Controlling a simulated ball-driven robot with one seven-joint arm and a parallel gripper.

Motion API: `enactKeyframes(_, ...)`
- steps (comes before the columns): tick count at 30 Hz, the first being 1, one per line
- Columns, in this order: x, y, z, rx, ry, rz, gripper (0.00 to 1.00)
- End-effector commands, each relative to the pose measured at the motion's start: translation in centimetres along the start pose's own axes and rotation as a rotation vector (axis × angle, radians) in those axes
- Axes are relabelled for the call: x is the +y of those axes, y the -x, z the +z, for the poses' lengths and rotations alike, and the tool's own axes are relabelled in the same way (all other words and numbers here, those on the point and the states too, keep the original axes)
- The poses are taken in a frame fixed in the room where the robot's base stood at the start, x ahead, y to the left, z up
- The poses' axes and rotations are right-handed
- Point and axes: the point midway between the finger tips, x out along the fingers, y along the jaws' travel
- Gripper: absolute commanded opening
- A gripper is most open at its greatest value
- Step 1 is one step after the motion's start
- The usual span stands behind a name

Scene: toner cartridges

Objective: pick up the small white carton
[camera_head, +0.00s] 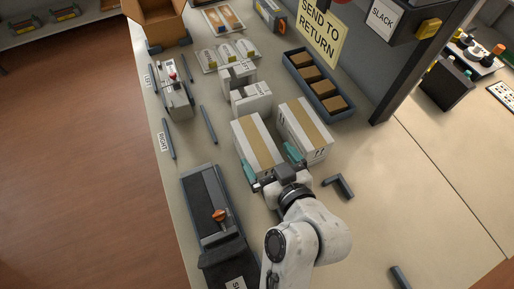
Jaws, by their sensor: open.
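The small white carton (258,139) with a tan tape strip lies on the bench near the middle of the head view. A larger white carton (306,125) with a tan strip stands close to its right. My gripper (269,158) is open at the near end of the small carton. One teal finger is at its left side and the other is at its right, by the larger carton. I cannot tell whether the fingers touch either carton. The near end of the small carton is partly hidden by my gripper.
A grey tray (337,104) with several brown boxes stands behind right. White blocks (250,98) stand just behind the cartons. A dark device with an orange knob (219,215) is at front left.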

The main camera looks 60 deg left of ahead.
Motion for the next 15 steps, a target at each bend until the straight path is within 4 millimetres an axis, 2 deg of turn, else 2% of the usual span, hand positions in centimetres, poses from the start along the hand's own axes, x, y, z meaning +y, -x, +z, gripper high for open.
enactKeyframes(5, -0.1, -1.0, 0.0, -0.001, 0.000, 0.000, 1.00)
enactKeyframes(15, -0.1, -5.2, 0.2, -0.002, 0.000, 0.001, 1.00)
